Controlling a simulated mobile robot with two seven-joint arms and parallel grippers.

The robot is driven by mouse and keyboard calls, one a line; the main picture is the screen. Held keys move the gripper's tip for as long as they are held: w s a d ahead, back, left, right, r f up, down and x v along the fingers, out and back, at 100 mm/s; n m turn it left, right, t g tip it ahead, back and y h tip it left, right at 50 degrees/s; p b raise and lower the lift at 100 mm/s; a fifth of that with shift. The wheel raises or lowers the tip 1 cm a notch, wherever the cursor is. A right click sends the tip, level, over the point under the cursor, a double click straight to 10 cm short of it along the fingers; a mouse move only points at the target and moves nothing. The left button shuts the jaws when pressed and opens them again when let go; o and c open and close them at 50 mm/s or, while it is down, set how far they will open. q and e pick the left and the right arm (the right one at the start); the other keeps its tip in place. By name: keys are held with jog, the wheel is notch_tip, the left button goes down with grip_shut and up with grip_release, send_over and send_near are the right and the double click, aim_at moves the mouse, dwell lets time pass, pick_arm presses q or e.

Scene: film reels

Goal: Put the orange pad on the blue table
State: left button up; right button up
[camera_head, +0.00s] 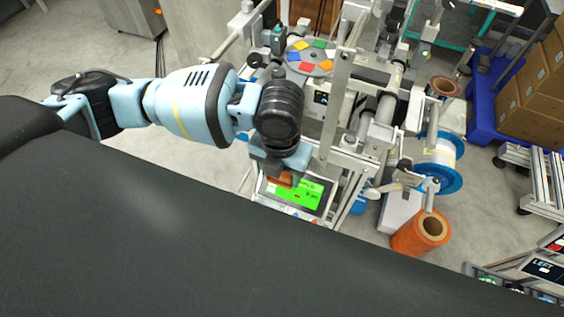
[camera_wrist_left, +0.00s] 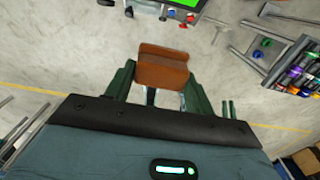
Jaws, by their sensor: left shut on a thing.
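My left gripper (camera_head: 283,170) is in front of the machine in the head view, its jaws shut on the orange pad (camera_head: 279,181). The left wrist view shows the pad (camera_wrist_left: 162,68) as a brown-orange, bent block between two dark green fingers (camera_wrist_left: 160,80), held above the grey floor. In the head view, most of the pad is hidden by the gripper. A round grey disc (camera_head: 290,56) with several coloured flat pieces lies on the machine behind the gripper. I cannot make out which thing is the blue table. My right gripper is not in view.
A screen with a green display (camera_head: 305,194) is just beyond and below the gripper. Rollers and a blue-flanged reel (camera_head: 452,177) stand right, with an orange roll (camera_head: 412,235) below. A blue pallet (camera_head: 481,110) bears cartons (camera_head: 528,92). Open floor (camera_head: 60,40) lies at left.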

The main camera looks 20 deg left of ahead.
pick_arm(q)
jog(key=n, duration=0.2)
jog(key=a+r+n, duration=0.1)
jog(key=n, duration=0.1)
jog(key=shift+w+a, duration=0.1)
jog(key=shift+a, duration=0.05)
jog(key=n, duration=0.3)
jog(key=a+n, duration=0.1)
jog(key=shift+r, duration=0.4)
jog(key=a+r+n, duration=0.3)
jog(key=n, duration=1.1)
jog(key=a+r+n, duration=0.2)
jog(key=a+n, duration=0.1)
jog(key=n, duration=1.1)
jog(key=shift+s+a+r, duration=0.25)
jog(key=shift+s+r, duration=0.05)
jog(key=shift+r, duration=0.1)
jog(key=shift+a+n, duration=0.1)
jog(key=shift+n, duration=0.2)
